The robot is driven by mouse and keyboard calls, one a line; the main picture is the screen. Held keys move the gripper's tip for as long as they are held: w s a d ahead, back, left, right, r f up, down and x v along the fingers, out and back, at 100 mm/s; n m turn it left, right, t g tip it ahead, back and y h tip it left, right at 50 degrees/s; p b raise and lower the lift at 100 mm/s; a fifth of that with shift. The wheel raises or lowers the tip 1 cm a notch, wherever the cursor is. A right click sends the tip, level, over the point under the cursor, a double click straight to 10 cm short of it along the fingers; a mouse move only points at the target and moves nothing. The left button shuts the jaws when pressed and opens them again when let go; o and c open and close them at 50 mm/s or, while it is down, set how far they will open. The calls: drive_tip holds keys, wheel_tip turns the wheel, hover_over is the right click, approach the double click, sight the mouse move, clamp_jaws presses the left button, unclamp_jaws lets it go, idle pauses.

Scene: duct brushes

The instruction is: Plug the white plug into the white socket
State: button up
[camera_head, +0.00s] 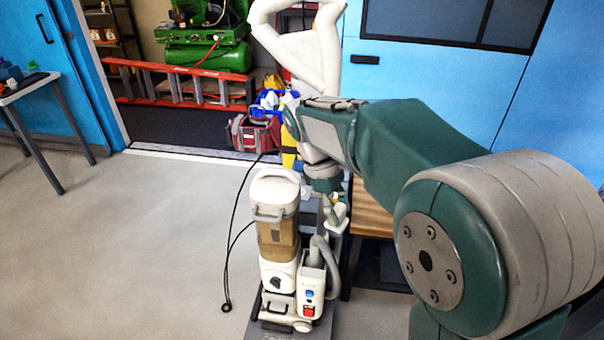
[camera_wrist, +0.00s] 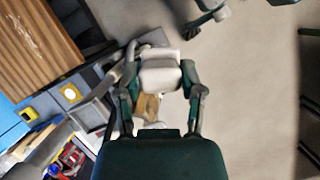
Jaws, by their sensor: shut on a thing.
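My gripper (camera_wrist: 161,78) is shut on a pale block between its two fingers in the wrist view, which I take as the white plug (camera_wrist: 160,72). In the head view my gripper (camera_head: 335,205) points down, just right of the white machine, and pale parts show at its tip. They are too small there to tell plug from fingers. I cannot single out the white socket in either view; the arm and gripper hide part of that area.
A white machine (camera_head: 277,197) with an amber tank stands on the floor. A black cable (camera_head: 232,230) trails left of it. A wooden bench (camera_wrist: 38,45) is beside the gripper. A red bag (camera_head: 250,135) lies behind.

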drive_tip(key=w+d+f+m+y, duration=0.1)
drive_tip(key=w+d+f+m, duration=0.1)
drive_tip(key=f, duration=0.4)
drive_tip(key=w+d+f+m+g+y, duration=0.1)
drive_tip(key=w+d+f+m, duration=0.2)
drive_tip(key=f, duration=0.4)
drive_tip(key=w+d+f+m+g+y, duration=0.1)
drive_tip(key=w+d+f+m, duration=0.2)
drive_tip(key=f+m, duration=0.3)
drive_tip(key=shift+w+f+y, duration=0.25)
drive_tip(key=shift+w+y, duration=0.05)
drive_tip(key=shift+w, duration=0.6)
